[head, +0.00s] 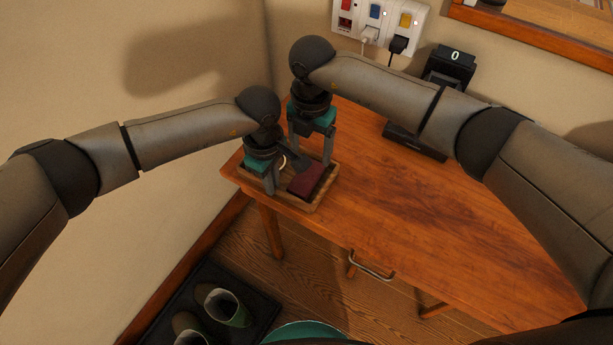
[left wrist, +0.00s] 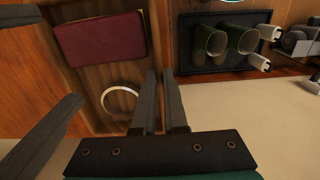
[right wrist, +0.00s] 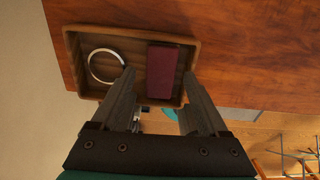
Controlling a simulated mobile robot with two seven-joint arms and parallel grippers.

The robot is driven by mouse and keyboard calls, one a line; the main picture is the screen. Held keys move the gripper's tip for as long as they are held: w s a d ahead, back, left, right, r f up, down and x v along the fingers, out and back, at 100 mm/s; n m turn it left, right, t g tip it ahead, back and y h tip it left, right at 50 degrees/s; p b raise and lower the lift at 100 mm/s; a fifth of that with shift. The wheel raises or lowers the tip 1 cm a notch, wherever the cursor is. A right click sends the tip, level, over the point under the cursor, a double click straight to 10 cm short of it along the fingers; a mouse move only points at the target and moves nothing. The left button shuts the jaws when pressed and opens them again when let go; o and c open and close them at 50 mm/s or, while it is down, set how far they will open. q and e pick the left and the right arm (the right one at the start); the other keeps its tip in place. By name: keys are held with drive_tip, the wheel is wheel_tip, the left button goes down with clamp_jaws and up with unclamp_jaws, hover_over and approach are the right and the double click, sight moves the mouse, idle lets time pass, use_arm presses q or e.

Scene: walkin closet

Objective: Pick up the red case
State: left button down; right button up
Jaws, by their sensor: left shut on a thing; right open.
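The red case (head: 307,180) is a flat dark-red block lying in a shallow wooden tray (head: 318,206) on the desk's far left corner. It also shows in the left wrist view (left wrist: 101,38) and the right wrist view (right wrist: 161,72). A pale ring (right wrist: 105,66) lies beside it in the tray. My left gripper (left wrist: 163,82) is shut on the tray's side wall, with its fingers close together there. My right gripper (right wrist: 160,78) is open and empty above the tray, its fingers spread over the case and the part of the tray around it.
The wooden desk (head: 410,215) is clear to the right. A black device (head: 450,65) with a display stands at the back. Plugs and switches (head: 380,25) are on the wall. Green boots (head: 222,305) stand on a dark mat on the floor.

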sight(310, 171)
drive_tip(key=f, duration=0.2)
drive_tip(key=s+f, duration=0.1)
drive_tip(key=f, duration=0.1)
drive_tip(key=shift+a+f, duration=0.1)
drive_tip(key=shift+w+f, duration=0.1)
drive_tip(key=shift+f, duration=0.55)
drive_tip(key=shift+c, duration=0.3)
drive_tip(key=c, duration=1.1)
wheel_tip(310, 171, up, 10)
drive_tip(key=shift+r, duration=0.1)
drive_tip(key=shift+c, duration=0.2)
use_arm(q)
drive_tip(key=c, duration=0.9)
unclamp_jaws()
